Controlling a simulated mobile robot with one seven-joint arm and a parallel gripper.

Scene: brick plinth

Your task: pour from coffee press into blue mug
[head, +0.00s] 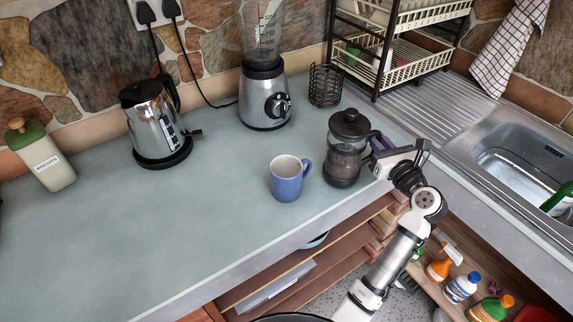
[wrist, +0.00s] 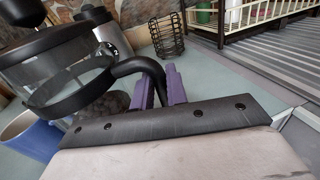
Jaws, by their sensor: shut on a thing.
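The coffee press (head: 345,160), clear with a black lid and band, stands upright at the right end of the counter, as far as I can tell resting on it. My gripper (head: 378,143) is at its right side, with purple fingers shut on its black handle. The wrist view shows the purple fingers (wrist: 160,86) around the handle (wrist: 140,66), with the press body (wrist: 65,75) at left. The blue mug (head: 287,180) stands upright just left of the press, apart from it; its handle points right. In the wrist view the mug (wrist: 30,135) is partly hidden behind the press.
A blender (head: 265,95) and a wire holder (head: 325,85) stand behind. A dish rack (head: 400,70) and sink (head: 520,155) lie right. The counter's front left (head: 130,240) is clear.

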